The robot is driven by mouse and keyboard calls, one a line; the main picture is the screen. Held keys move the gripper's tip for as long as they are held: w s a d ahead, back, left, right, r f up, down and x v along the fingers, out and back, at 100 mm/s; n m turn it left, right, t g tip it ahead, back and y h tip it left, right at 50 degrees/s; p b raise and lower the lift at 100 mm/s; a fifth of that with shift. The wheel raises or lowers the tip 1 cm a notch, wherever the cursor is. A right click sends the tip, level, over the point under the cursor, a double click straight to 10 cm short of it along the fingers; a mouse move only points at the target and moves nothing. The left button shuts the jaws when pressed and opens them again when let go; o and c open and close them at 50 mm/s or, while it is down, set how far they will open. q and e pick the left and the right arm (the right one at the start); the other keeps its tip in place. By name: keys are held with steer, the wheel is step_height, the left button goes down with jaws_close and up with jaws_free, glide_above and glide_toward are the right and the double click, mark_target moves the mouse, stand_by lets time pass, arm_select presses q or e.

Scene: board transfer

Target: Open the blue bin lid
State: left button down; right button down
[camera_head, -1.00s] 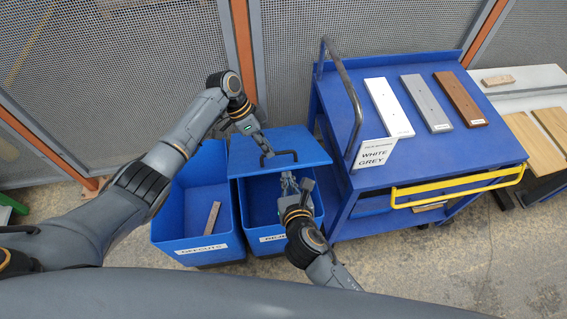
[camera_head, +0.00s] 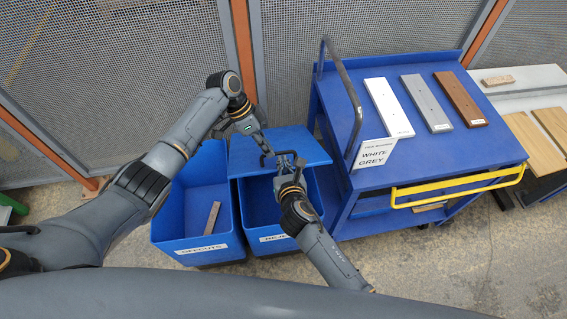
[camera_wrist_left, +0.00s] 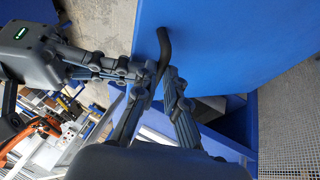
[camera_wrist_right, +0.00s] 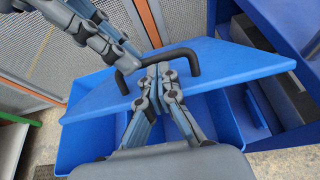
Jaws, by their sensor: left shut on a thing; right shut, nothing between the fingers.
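The blue lid (camera_head: 262,140) is partly raised over the blue bin (camera_head: 238,216), whose front interior shows below it. The lid's black handle (camera_head: 291,153) also shows in the right wrist view (camera_wrist_right: 185,52). My left gripper (camera_head: 264,150) is shut on the left part of the handle; its fingers also show in the left wrist view (camera_wrist_left: 160,85). My right gripper (camera_head: 287,166) is shut and empty at the middle of the handle, near the lid's front edge; its fingertips (camera_wrist_right: 158,72) are together. I cannot tell whether they touch the handle.
An open blue bin (camera_head: 186,240) with a board offcut (camera_head: 211,218) inside stands to the left. A blue cart (camera_head: 440,150) with a tall grey handle (camera_head: 342,85), white, grey and brown boards, and a sign (camera_head: 375,152) stands close on the right. Mesh fencing is behind.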

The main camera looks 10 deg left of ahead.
arm_select(q)
steer(key=shift+w+a, duration=0.15)
arm_select(e)
steer(key=shift+w+a+r, duration=0.2)
steer(key=shift+w+r, duration=0.55)
steer(key=shift+r, duration=0.15)
